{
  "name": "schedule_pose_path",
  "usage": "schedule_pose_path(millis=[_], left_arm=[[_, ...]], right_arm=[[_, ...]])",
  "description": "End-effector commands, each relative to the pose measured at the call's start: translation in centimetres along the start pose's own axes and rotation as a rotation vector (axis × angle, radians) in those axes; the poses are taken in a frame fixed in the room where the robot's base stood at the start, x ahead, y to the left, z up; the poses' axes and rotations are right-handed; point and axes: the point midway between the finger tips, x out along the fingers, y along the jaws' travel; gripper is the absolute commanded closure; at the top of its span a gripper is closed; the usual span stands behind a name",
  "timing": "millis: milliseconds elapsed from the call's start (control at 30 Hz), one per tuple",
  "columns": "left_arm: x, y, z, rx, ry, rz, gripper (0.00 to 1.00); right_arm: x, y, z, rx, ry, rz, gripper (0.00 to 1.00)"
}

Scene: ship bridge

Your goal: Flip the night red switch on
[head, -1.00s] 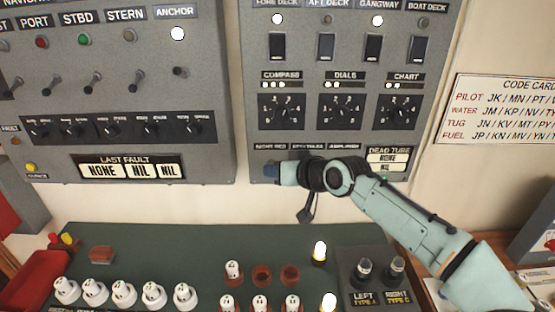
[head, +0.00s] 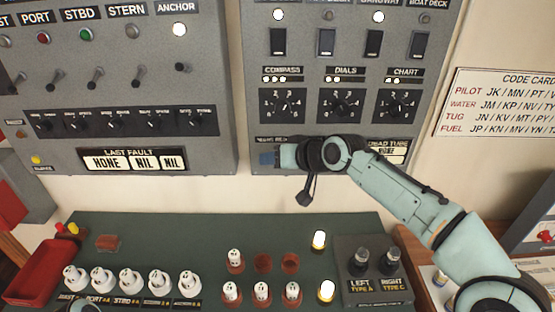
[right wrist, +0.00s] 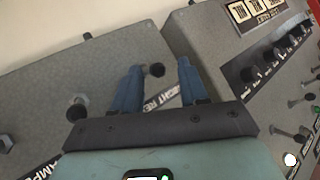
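The night red switch (right wrist: 154,70) shows in the right wrist view as a dark-tipped toggle beside the partly covered "NIGHT RED" label (right wrist: 160,98). My right gripper (right wrist: 155,80) has its two blue fingers apart, one on each side of the toggle. I cannot tell whether either finger touches it. In the head view my right gripper (head: 267,158) is at the lower left corner of the right grey panel, just under the label (head: 271,140); the gripper hides the toggle there.
Other toggles (right wrist: 77,108) stand along the same row. The left grey panel (head: 205,160) is close beside, across a narrow gap. Below is a green desk (head: 200,240) with white plugs, lit lamps and a red tray (head: 38,272).

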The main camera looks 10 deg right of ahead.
Motion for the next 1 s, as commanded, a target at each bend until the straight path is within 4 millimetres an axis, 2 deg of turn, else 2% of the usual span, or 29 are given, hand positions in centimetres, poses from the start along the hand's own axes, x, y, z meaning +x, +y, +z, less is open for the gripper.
schedule_pose_path(millis=[233, 367, 600, 800, 1000], left_arm=[[0.1, -0.1, 0.1, -0.001, -0.002, -0.001, 0.57], [0.8, -0.6, 0.9, -0.004, -0.01, -0.004, 0.57], [3.1, -2.1, 2.9, -0.012, -0.035, -0.012, 0.57], [4.3, -2.8, 3.7, -0.016, -0.045, -0.016, 0.57], [4.7, -3.0, 3.9, -0.017, -0.048, -0.017, 0.57]], right_arm=[[-0.2, 0.2, 0.1, 0.001, -0.002, 0.004, 0.57], [-1.5, 0.3, 0.3, 0.002, -0.002, 0.007, 0.57], [-6.6, 0.3, 0.4, 0.001, 0.0, 0.008, 0.57], [-10.7, 0.2, 0.3, 0.0, 0.0, 0.004, 0.57], [-12.9, 0.0, 0.1, -0.001, -0.001, 0.002, 0.57]])
